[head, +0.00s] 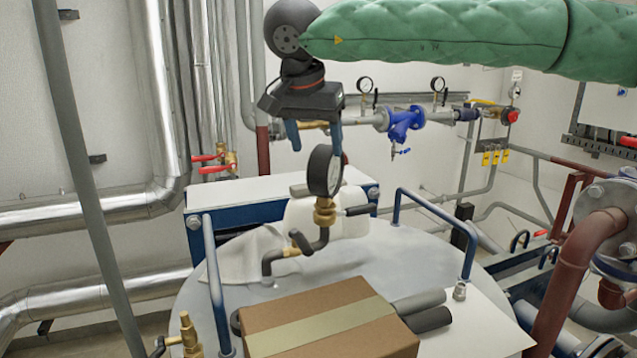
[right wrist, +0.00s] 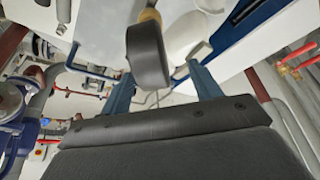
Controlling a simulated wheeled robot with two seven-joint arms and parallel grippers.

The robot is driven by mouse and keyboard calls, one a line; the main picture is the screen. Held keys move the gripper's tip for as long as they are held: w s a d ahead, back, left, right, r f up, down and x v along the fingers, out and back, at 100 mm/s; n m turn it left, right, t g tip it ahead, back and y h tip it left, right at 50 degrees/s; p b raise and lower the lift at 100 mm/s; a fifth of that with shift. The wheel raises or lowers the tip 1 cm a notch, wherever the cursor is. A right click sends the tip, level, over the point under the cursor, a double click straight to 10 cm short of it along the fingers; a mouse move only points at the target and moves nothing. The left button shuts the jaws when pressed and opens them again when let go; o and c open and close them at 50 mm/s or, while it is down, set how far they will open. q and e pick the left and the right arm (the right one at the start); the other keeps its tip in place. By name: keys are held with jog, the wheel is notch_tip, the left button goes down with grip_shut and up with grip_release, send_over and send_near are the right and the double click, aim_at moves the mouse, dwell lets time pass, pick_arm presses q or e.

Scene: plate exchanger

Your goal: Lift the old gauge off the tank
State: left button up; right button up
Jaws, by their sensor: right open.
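The old gauge (head: 324,171) is a round black-rimmed dial on a brass fitting and a bent dark pipe. It stands upright on top of the grey tank (head: 375,265). My right gripper (head: 315,142) is open, with blue fingers pointing down just above the gauge. In the right wrist view the black gauge body (right wrist: 148,55) shows between and beyond the two blue fingers (right wrist: 163,90). I cannot tell whether a finger touches it. My left gripper is not in view.
A taped cardboard box (head: 330,320) lies on the tank's front. Blue handrails (head: 214,285) rise at left and right (head: 468,240). A white cloth (head: 242,256) and a white container (head: 300,218) are behind the pipe. Two small gauges (head: 365,84) stand on the wall pipe.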

aim_at(326, 186)
jog(key=shift+d+f, duration=0.45)
jog(key=shift+f, duration=0.2)
jog(key=x, duration=0.2)
jog(key=b+x, duration=0.1)
jog(key=x, duration=0.1)
jog(key=shift+w+d, duration=0.2)
jog(key=shift+w, duration=0.2)
jog(key=shift+w+d+f, duration=0.1)
jog(key=shift+d+f, duration=0.05)
jog(key=shift+f, duration=0.2)
jog(key=shift+c, duration=0.9)
jog(key=c, duration=1.1)
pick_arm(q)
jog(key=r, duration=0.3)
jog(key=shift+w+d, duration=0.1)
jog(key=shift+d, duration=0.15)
pick_arm(e)
grip_shut()
